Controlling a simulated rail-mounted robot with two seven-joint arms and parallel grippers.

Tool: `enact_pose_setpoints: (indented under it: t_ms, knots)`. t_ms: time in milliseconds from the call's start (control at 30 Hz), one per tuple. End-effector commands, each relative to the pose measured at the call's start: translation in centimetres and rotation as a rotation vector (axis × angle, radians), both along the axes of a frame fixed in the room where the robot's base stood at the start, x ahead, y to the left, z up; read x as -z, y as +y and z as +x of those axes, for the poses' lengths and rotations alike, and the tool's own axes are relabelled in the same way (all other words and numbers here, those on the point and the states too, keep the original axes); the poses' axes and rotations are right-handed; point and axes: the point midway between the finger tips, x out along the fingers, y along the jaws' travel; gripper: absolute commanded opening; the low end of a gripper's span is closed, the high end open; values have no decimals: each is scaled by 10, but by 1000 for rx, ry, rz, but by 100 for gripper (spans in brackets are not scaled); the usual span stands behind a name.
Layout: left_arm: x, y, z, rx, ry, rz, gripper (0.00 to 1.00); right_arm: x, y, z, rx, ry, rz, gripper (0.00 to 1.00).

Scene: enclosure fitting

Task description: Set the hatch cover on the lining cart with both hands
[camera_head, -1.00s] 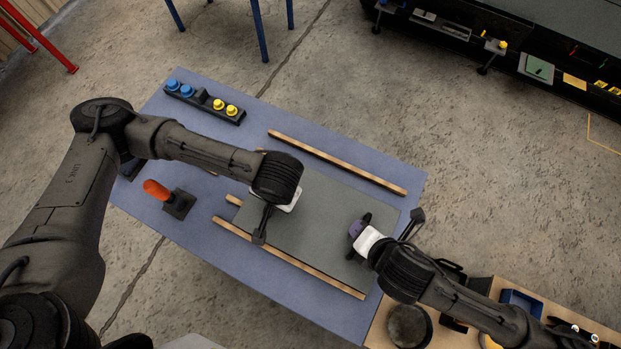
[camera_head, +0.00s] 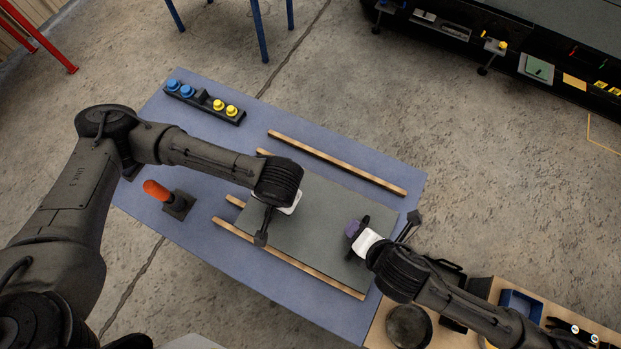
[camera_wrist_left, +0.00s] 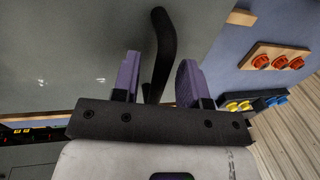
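The hatch cover appears as a flat grey panel (camera_head: 320,215) over the blue-topped cart (camera_head: 210,235). Whether it rests on the wooden strips or hangs just above them I cannot tell. My left gripper (camera_wrist_left: 158,80) is over the panel's left end. In the left wrist view its purple fingers stand apart, with a dark curved handle (camera_wrist_left: 165,45) between them and a visible gap on the right side. My right gripper (camera_head: 358,235) is at the panel's right end, by a dark handle. One purple finger shows; its grip is hidden.
Wooden strips lie on the cart, one behind (camera_head: 335,162) and one along the panel's front edge (camera_head: 290,262). A block with blue and yellow knobs (camera_head: 205,102) and an orange-handled tool (camera_head: 158,190) stand on the left. A wooden bench with parts (camera_head: 380,330) is at lower right.

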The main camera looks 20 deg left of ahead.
Motion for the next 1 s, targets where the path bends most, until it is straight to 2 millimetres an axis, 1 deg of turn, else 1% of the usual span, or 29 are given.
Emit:
enact_pose_setpoints:
  t_ms: [167, 267, 367, 700, 833, 1000]
  knots:
    - [-1, 0, 0, 1, 0, -1, 40, 0, 0, -1, -1, 2, -1, 40]
    - [-5, -1, 0, 1, -1, -2, 40, 0, 0, -1, -1, 2, -1, 40]
    - [-14, -4, 0, 3, -2, -3, 40, 0, 0, -1, -1, 2, 0, 40]
    - [-58, -12, 0, 2, -3, -2, 40, 1, 0, -1, -2, 2, 0, 40]
    - [-70, -14, 0, 1, -3, -2, 40, 1, 0, -1, -2, 2, 0, 40]
    - [-77, -15, -1, 0, -1, 0, 40, -3, -2, -2, -1, 2, 0, 40]
